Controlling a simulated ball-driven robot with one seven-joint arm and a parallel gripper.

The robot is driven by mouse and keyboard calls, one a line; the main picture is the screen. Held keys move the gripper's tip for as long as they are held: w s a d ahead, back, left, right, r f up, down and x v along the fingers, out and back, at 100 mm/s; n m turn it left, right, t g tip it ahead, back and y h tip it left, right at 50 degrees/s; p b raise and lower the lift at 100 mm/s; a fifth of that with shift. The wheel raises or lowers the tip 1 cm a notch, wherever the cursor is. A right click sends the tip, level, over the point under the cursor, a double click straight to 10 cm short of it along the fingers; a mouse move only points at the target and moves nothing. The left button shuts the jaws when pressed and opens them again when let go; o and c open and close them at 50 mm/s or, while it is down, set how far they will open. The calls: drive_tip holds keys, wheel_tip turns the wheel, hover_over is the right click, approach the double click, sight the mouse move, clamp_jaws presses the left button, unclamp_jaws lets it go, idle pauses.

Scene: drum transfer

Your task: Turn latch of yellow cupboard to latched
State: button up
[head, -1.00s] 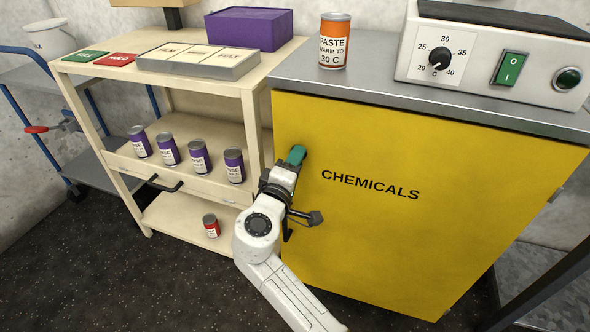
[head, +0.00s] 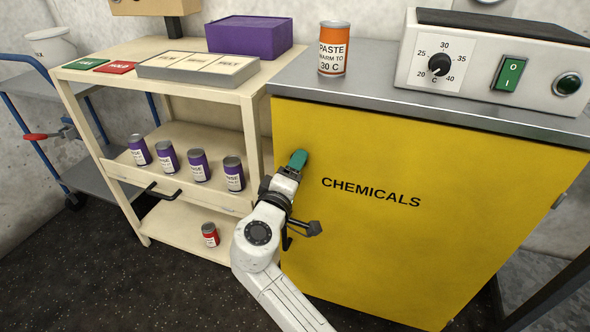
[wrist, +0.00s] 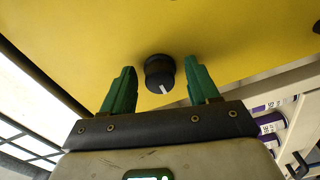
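The yellow cupboard (head: 400,245), marked CHEMICALS, has its door shut. Its latch is a round black knob (wrist: 160,74) with a white mark, seen in the wrist view on the yellow door. The mark points down and slightly right in that view. My gripper (wrist: 163,88) is open, with its green fingers on either side of the knob. A gap shows between the knob and each finger. In the head view my gripper (head: 298,160) is at the door's upper left, and the latch is hidden behind it.
A paste tin (head: 334,50) and a white heater box (head: 485,70) stand on the cupboard's grey top. To the left is a cream shelf unit (head: 253,150) with several purple tins, a red tin (head: 210,235) and a purple box (head: 248,38).

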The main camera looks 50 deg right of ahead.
drive_tip(key=shift+a, duration=0.1)
drive_tip(key=p+v, duration=0.1)
drive_tip(key=v, duration=0.9)
drive_tip(key=shift+a, duration=0.3)
drive_tip(key=shift+s, duration=0.15)
drive_tip(key=s+d+f+m+g+y, duration=0.1)
drive_tip(key=s+d+f+g+y, duration=0.1)
drive_tip(key=s+f+y, duration=0.35)
drive_tip(key=s+d+f+m+g+y, duration=0.1)
drive_tip(key=s+d+f+y, duration=0.15)
drive_tip(key=s+f, duration=0.55)
drive_tip(key=s+a+f+g+y, duration=0.2)
drive_tip(key=s+a+f+y, duration=0.7)
wheel_tip(320, 180, up, 22)
drive_tip(key=p, duration=2.2)
drive_tip(key=shift+a+n, duration=0.2)
drive_tip(key=shift+n, duration=0.1)
